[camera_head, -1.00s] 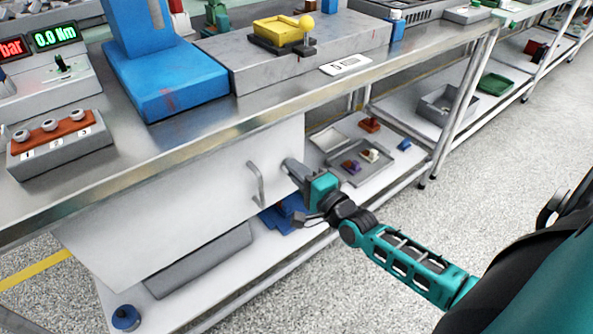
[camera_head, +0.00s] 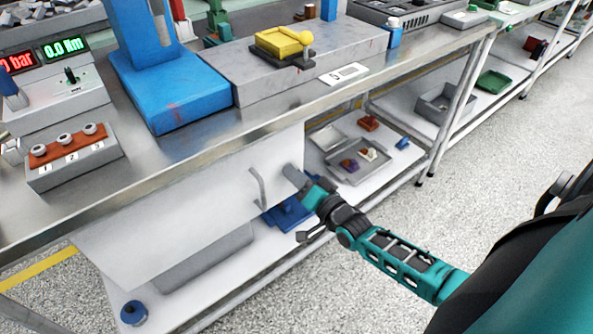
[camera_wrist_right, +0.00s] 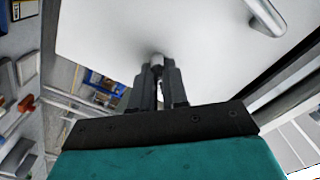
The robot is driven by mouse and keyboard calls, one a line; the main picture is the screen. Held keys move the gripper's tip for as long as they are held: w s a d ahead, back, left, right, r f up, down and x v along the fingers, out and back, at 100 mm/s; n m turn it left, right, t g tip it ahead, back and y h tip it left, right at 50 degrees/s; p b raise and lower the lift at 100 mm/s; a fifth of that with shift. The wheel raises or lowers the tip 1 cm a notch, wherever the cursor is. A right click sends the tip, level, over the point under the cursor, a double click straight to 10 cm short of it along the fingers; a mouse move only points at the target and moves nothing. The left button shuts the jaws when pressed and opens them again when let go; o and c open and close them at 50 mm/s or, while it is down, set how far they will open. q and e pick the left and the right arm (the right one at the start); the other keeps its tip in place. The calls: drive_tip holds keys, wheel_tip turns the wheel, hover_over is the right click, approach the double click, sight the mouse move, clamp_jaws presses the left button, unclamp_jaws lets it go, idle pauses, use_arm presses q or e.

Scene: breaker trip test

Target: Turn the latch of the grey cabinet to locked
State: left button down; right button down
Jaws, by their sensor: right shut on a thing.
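The grey cabinet's pale flat door (camera_head: 190,205) hangs under the near workbench. A bar handle (camera_head: 258,188) is on it, left of my right gripper; the handle also shows at the top right of the right wrist view (camera_wrist_right: 266,16). My right gripper (camera_head: 292,174) is at the door's right edge. In the wrist view its two dark fingers (camera_wrist_right: 158,74) are shut on a small grey latch knob (camera_wrist_right: 157,60) that sticks out from the door. The fingers hide most of the latch, so I cannot tell its angle. My left gripper is not in view.
The bench's metal front edge (camera_head: 270,127) runs above my right arm. A lower shelf (camera_head: 385,170) carries a grey open case (camera_head: 352,165) and blue items (camera_head: 290,212). On top stand a blue press base (camera_head: 178,98) and a numbered button box (camera_head: 70,160). The floor at right is free.

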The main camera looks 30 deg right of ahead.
drive_tip(key=n+p, duration=0.3)
drive_tip(key=n, duration=0.6)
drive_tip(key=shift+n, duration=0.4)
idle(0.4)
drive_tip(key=c, duration=1.1)
unclamp_jaws()
drive_tip(key=shift+c, duration=0.2)
drive_tip(key=s+d+p, duration=0.1)
drive_tip(key=s+p, duration=0.1)
drive_tip(key=s, duration=1.1)
drive_tip(key=shift+w, duration=0.1)
